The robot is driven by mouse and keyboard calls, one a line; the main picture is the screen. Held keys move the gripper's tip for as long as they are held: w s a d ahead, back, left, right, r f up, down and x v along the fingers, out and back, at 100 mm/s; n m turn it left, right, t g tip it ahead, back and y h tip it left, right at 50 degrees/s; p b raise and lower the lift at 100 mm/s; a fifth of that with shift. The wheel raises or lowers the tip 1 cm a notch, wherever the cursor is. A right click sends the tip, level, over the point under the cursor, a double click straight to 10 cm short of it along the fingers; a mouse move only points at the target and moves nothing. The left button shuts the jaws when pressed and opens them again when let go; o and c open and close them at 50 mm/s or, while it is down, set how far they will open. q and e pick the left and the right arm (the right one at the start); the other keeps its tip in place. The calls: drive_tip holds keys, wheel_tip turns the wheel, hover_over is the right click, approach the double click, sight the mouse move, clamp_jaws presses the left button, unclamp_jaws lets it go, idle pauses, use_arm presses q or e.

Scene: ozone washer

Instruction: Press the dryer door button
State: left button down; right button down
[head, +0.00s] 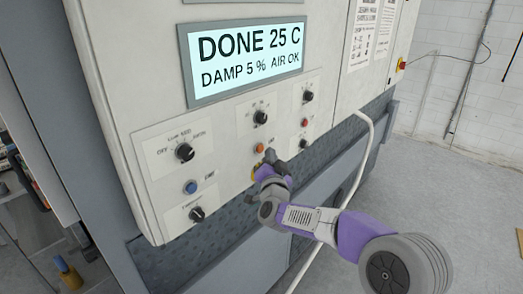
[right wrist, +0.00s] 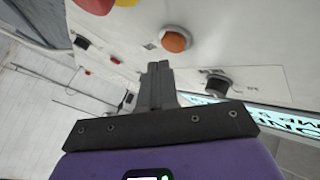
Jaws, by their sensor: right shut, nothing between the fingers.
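The machine's control panel (head: 228,125) carries an orange button (head: 259,148), a red-orange button (head: 304,122) and a blue button (head: 190,187). Their small labels are too blurred to tell which is the dryer door button. My right gripper (head: 269,156) is shut and empty, in front of the panel just right of and below the orange button in the head view. In the right wrist view, the closed fingertips (right wrist: 158,66) point toward the panel, close to an orange button (right wrist: 176,39); contact cannot be made out. My left gripper is out of view.
The display (head: 246,61) reads DONE 25 C, DAMP 5 %, AIR OK. Black knobs (head: 184,152) surround the buttons. A yellow part (head: 255,173) is half hidden behind my right gripper; a red knob (right wrist: 92,4) shows in the right wrist view. Floor at the right is open.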

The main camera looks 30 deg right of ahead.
drive_tip(key=shift+w, duration=0.1)
idle(0.7)
drive_tip(key=shift+w+a, duration=0.2)
drive_tip(key=shift+w, duration=0.1)
drive_tip(key=shift+w+a, duration=0.15)
drive_tip(key=shift+w, duration=0.3)
idle(0.8)
drive_tip(key=shift+s, duration=0.1)
drive_tip(key=shift+s+d+b, duration=0.3)
drive_tip(key=shift+s+b, duration=0.45)
drive_tip(key=s+b, duration=0.1)
drive_tip(key=s+d+b, duration=0.1)
drive_tip(key=s, duration=0.1)
drive_tip(key=s+d, duration=0.1)
drive_tip(key=shift+s+b, duration=0.3)
drive_tip(key=shift+b, duration=0.1)
